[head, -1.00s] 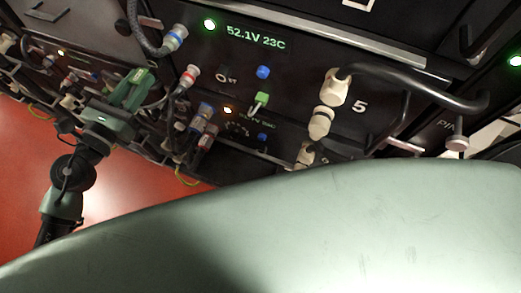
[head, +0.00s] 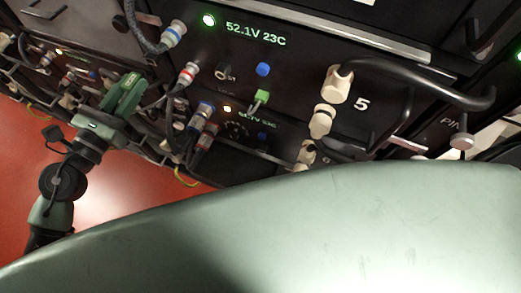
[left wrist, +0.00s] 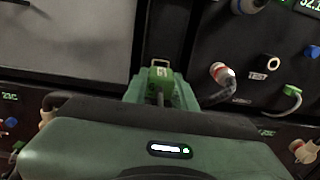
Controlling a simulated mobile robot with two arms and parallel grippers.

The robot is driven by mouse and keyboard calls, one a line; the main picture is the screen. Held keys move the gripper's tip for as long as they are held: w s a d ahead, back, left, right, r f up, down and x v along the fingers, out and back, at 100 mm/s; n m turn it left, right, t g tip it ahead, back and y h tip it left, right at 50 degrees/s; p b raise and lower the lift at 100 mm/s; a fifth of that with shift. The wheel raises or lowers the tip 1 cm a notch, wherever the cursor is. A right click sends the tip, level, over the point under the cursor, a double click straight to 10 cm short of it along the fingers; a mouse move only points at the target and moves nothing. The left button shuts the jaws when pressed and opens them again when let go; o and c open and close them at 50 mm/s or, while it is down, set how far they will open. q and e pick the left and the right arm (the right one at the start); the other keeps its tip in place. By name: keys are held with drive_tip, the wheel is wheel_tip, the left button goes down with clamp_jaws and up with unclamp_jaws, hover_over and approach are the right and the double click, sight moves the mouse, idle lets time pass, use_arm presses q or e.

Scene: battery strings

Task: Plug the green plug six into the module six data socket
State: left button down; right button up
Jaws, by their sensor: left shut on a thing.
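My left gripper (head: 126,95) is shut on the green plug six (left wrist: 160,72), which shows between the fingers in the left wrist view. In the head view it is in front of the left part of the rack, clear of the sockets. Module six (head: 282,150) is the dark panel below the module marked 5, with an amber light (head: 227,109) and a small green display. Its data socket is too dark and small to make out. My right gripper is not in view.
Another green plug (head: 262,96) with a cable sits in the module five panel, below a blue part (head: 263,69). Red-ringed (head: 188,74) and blue-ringed (head: 174,33) cable connectors and cream power plugs (head: 336,84) stick out nearby. Red floor (head: 110,195) lies below.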

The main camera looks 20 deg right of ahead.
use_arm(q)
drive_tip(key=shift+b+v, duration=0.85)
drive_tip(key=shift+v, duration=0.45)
drive_tip(key=shift+s+a, duration=0.25)
drive_tip(key=shift+s, duration=0.1)
